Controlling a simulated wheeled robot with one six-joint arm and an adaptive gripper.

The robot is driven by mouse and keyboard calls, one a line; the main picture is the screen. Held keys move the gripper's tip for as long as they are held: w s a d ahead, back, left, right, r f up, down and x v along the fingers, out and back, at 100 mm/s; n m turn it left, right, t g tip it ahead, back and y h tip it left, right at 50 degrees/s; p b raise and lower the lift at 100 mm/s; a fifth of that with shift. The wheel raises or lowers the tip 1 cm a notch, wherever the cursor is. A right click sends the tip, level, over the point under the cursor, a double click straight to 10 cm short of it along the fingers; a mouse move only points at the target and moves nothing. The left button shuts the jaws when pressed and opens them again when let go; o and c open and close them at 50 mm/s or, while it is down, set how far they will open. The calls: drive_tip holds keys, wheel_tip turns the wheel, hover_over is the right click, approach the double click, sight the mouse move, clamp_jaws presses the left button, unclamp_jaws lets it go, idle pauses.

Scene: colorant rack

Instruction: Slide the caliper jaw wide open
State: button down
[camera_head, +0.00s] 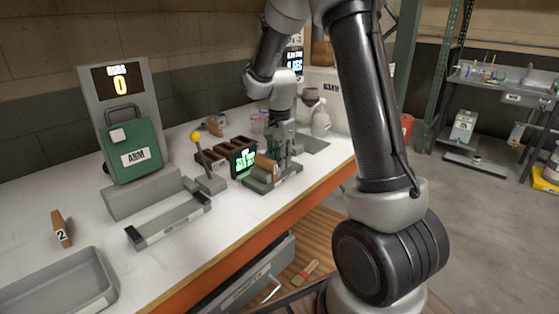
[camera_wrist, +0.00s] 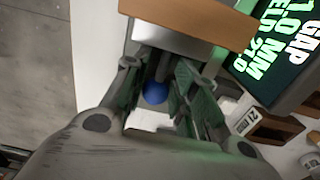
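The caliper (camera_head: 277,178) is a grey bench device near the right front of the table. In the wrist view its grey metal jaw (camera_wrist: 170,43) lies beside a wooden block (camera_wrist: 190,15). A blue knob (camera_wrist: 155,93) shows between my fingers. In the head view my arm partly hides the caliper.
A lever with a yellow ball (camera_head: 196,136) and a dark slotted rack (camera_head: 222,152) stand left of the caliper. Further left are a green-panelled stand (camera_head: 134,150), a long tray (camera_head: 168,220), a wooden block marked 2 (camera_head: 61,228) and a grey bin (camera_head: 100,275).

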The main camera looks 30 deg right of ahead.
drive_tip(key=shift+w+d, duration=0.4)
drive_tip(key=shift+d, duration=0.5)
drive_tip(key=shift+w+d, duration=0.35)
drive_tip(key=shift+d, duration=0.5)
drive_tip(key=c, duration=1.2)
unclamp_jaws()
drive_tip(key=shift+o, duration=0.2)
drive_tip(key=shift+r, duration=0.1)
wheel_tip(320, 180, up, 12)
